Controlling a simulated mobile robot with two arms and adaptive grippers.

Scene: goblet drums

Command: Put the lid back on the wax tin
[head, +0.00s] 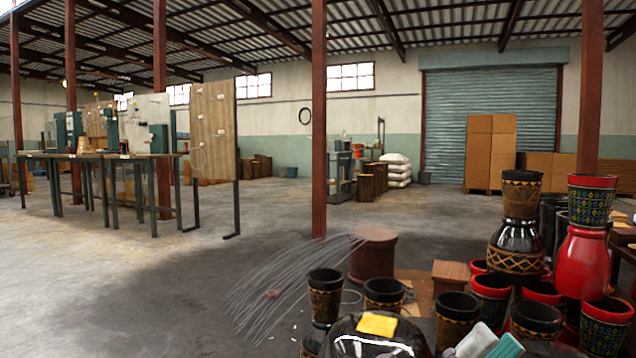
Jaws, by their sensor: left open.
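I cannot make out the wax tin or its lid in the head view. Small items stand on the dark workbench (50,153) at the left, among them a tan bucket-like item (85,145) and a small dark container (124,148). They are too far and small to tell whether one is the tin. Neither of my grippers can be made out, and no arm shows in from the left.
Goblet drums crowd the lower right, including a red one (583,262) and a black one (516,250). A yellow pad (377,324) lies on a glossy black form in front. A steel post (319,130) stands mid-view. Grey floor (150,290) is open at left.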

